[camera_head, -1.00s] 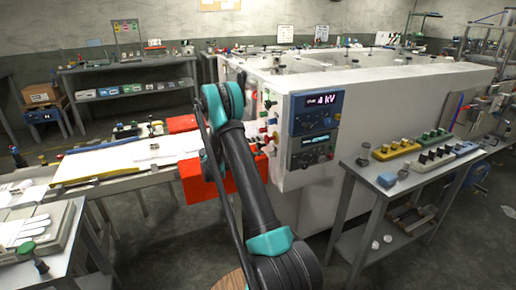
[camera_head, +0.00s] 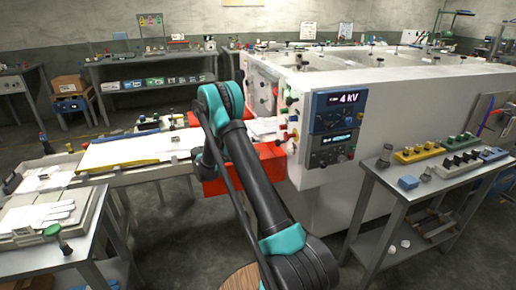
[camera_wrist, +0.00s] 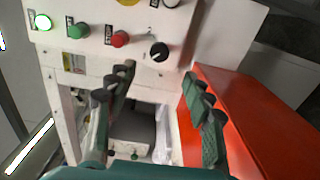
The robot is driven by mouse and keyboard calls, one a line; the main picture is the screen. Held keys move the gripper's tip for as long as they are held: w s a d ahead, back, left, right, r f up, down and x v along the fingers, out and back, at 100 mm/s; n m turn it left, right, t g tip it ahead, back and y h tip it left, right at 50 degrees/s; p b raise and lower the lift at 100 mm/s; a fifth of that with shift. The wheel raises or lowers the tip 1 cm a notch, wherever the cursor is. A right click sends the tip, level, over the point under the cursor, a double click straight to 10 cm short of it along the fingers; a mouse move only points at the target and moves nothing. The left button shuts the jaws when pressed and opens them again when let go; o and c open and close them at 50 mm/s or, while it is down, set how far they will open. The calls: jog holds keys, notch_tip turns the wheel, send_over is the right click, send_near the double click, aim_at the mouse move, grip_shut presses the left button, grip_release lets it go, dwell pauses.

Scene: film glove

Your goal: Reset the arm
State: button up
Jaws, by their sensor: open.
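My arm (camera_head: 243,165) reaches forward over the floor to the front of a large white machine, beside its control panel. My gripper (camera_wrist: 160,100) is open in the wrist view, with dark green jointed fingers spread apart and nothing seen between them. It points at the white machine front (camera_wrist: 85,20), below a row of controls. In the head view the gripper is hidden behind my arm.
The white machine (camera_head: 420,110) has a display reading 4 kV (camera_head: 340,99). A red-orange box part (camera_head: 268,165) also shows right of my fingers (camera_wrist: 255,125). A grey side table (camera_head: 420,190) stands right, a film-covered bench (camera_head: 120,152) left. A green button (camera_wrist: 78,31), red STOP button (camera_wrist: 119,39) and black knob (camera_wrist: 159,51) sit near.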

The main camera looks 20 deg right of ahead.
jog(key=s+d+r+n+t+y, duration=0.1)
jog(key=s+d+r+y, duration=0.15)
jog(key=s+y, duration=0.9)
jog(key=s+a+f+t+y, duration=0.1)
jog(key=s+a, duration=0.3)
jog(key=s, duration=0.4)
jog(key=s+a+f+m+y, duration=0.1)
jog(key=s+a+f+y, duration=0.1)
jog(key=s, duration=0.7)
jog(key=s+a+f+t+y, duration=0.1)
jog(key=s+a+f+y, duration=0.1)
jog(key=s+a, duration=0.3)
jog(key=s+y, duration=0.1)
jog(key=s, duration=0.3)
jog(key=shift+s+a+f+m+t, duration=0.2)
jog(key=shift+a+m+t, duration=0.1)
jog(key=shift+a, duration=0.1)
jog(key=shift+w+y, duration=0.1)
jog(key=shift+y, duration=0.15)
